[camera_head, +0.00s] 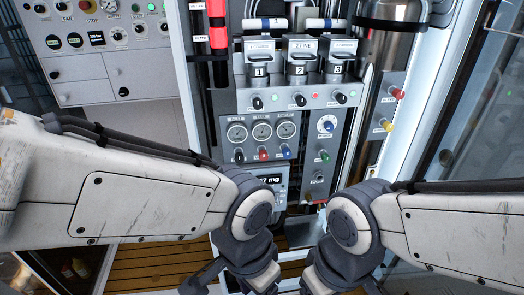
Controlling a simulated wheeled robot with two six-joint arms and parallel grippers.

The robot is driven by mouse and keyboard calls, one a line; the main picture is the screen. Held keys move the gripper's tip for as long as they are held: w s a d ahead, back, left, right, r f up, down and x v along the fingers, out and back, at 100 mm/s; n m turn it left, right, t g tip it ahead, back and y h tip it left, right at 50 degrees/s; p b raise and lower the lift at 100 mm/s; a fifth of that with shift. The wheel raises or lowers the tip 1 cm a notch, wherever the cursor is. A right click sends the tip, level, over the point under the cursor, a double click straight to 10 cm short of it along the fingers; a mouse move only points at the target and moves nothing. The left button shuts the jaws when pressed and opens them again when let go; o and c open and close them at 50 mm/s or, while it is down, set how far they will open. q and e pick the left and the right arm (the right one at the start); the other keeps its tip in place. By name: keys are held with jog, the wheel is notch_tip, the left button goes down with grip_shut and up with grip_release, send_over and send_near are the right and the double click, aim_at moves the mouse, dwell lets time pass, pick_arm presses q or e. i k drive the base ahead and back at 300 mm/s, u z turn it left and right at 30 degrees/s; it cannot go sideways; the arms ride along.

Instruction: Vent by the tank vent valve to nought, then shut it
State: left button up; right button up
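The fill panel (303,115) stands upright ahead of me. It carries three round gauges (262,131) in a row, a blue dial (327,124), and black, red (263,154), blue (287,152) and green (324,156) knobs below. A red knob (397,93) and a yellow knob (386,125) sit on the right side plate. The labels are too small to tell which is the tank vent valve, and I cannot read the needles. My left gripper (258,278) and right gripper (335,280) are low in front of the panel, apart from the knobs, fingers mostly hidden or cut off.
Three numbered blocks (299,68) top the panel. A display (268,181) reading partly "7 mg" is half hidden by my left arm. A steel cylinder (392,60) stands right, beside a glass-panelled frame (465,120). A control cabinet (95,60) stands left. Wooden slats (160,262) cover the floor.

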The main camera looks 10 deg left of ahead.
aim_at(263, 156)
jog(key=u, duration=1.15)
jog(key=k, duration=1.1)
jog(key=z, duration=1.05)
jog(key=i, duration=1)
jog(key=z, duration=0.05)
